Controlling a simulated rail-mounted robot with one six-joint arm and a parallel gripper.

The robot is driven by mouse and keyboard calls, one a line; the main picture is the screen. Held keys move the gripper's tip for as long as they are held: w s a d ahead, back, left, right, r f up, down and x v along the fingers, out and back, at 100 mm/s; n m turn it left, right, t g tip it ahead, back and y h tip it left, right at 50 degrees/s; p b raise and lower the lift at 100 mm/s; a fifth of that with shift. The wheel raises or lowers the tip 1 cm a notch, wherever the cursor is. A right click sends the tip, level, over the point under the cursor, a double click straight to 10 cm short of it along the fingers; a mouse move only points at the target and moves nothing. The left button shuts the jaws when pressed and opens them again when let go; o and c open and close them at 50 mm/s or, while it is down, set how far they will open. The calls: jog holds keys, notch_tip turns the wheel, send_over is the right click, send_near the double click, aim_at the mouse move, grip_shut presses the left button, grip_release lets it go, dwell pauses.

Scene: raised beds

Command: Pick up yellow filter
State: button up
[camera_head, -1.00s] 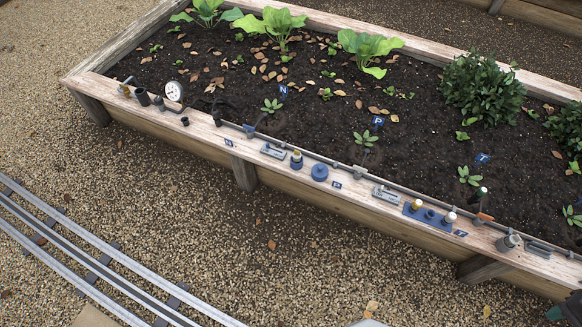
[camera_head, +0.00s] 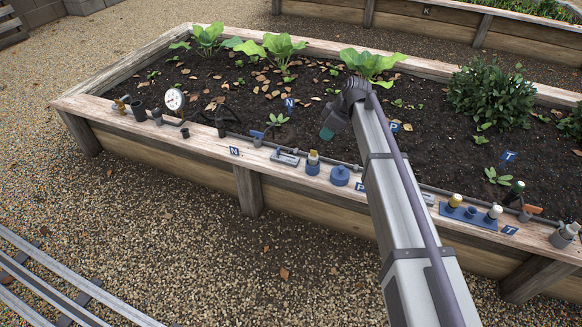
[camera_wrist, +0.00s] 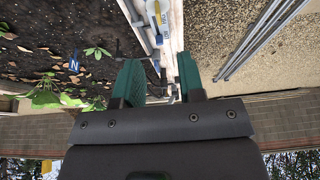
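In the head view a yellow-capped filter (camera_head: 455,200) stands upright in the blue tray (camera_head: 464,215) on the right part of the bed's ledge. A white-capped one (camera_head: 494,212) stands in the same tray. Another cartridge with a tan and yellowish top (camera_head: 313,160) sits in a blue base farther left. My gripper (camera_head: 328,133) hangs above the soil behind the ledge, left of the tray and apart from it. In the wrist view its two green fingers (camera_wrist: 160,82) are spread with nothing seen between them. The yellow-capped filter cannot be clearly made out there.
A round blue cap (camera_head: 340,176), grey clips, a white gauge (camera_head: 174,99) and small pots line the ledge. Blue letter signs (camera_head: 508,156) and leafy plants (camera_head: 367,62) stand in the soil. My arm hides part of the ledge near the P sign. Gravel lies in front.

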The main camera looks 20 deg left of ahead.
jog(key=b, duration=0.6)
send_over(313, 160)
jog(key=w+d, duration=0.2)
notch_tip(313, 160, down, 6)
jog(key=shift+s+a+r, duration=0.1)
jog(key=shift+s+r, duration=0.05)
jog(key=shift+r, duration=0.1)
jog(key=b+x, duration=0.4)
jog(key=x, duration=0.1)
jog(key=shift+f, duration=0.15)
jog(key=shift+r, duration=0.25)
grip_shut()
